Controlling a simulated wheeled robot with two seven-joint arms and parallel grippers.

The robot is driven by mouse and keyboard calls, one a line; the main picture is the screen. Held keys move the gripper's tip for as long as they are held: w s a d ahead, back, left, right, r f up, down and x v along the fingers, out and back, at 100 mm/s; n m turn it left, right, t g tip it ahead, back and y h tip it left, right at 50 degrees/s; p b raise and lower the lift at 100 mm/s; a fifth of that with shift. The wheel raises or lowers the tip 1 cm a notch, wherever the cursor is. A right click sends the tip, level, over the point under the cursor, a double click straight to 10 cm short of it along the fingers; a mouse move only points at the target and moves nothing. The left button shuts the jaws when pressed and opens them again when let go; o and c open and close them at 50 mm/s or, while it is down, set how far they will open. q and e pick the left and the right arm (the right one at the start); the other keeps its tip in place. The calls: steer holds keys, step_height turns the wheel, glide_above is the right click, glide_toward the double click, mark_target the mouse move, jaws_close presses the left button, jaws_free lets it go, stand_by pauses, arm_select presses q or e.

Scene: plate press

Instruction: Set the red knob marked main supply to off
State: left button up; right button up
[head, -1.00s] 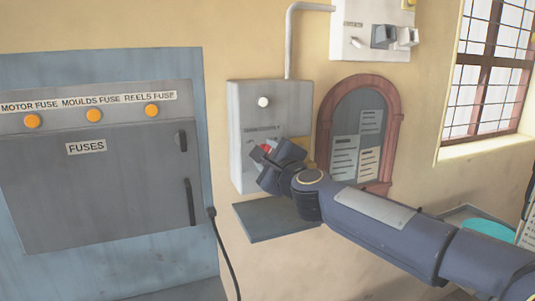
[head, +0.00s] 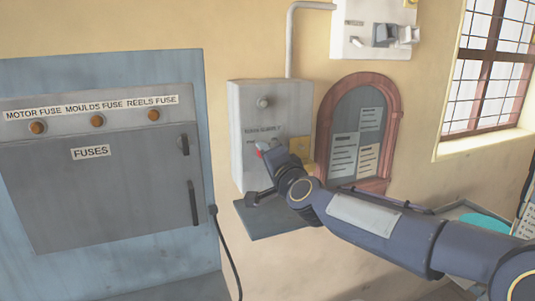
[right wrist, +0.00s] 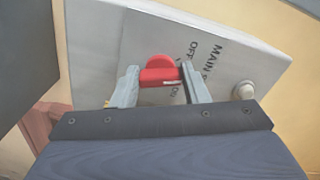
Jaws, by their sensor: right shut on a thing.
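The red knob (head: 260,152) is on the front of a grey wall box (head: 247,102), mostly hidden by my right gripper (head: 264,146) in the head view. In the right wrist view the knob (right wrist: 160,68) sits between the two fingers of my right gripper (right wrist: 159,76), which is shut on it. Lettering beside it reads "MAIN S…" and "OFF", partly cut by the finger. A short white mark shows at the knob's edge; which label it points to I cannot tell. A round lamp (head: 263,102) above looks grey and unlit. My left gripper is not in view.
A fuse cabinet (head: 100,215) stands left with dim amber lamps. A small shelf (head: 270,224) juts out below the box. An arched notice board (head: 396,125) is just to the right, and another switch box (head: 350,42) hangs above. A cable (head: 231,262) hangs beside the cabinet.

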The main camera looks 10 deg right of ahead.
steer(key=n+p, duration=0.1)
steer(key=n, duration=0.3)
steer(key=shift+f+n, duration=0.15)
steer(key=shift+n, duration=0.15)
stand_by(0.5)
steer(key=o, duration=1)
steer(key=s, duration=0.2)
steer(key=s+d, duration=0.1)
steer(key=s, duration=0.4)
steer(key=shift+s+d, duration=0.3)
steer(key=shift+s, duration=0.1)
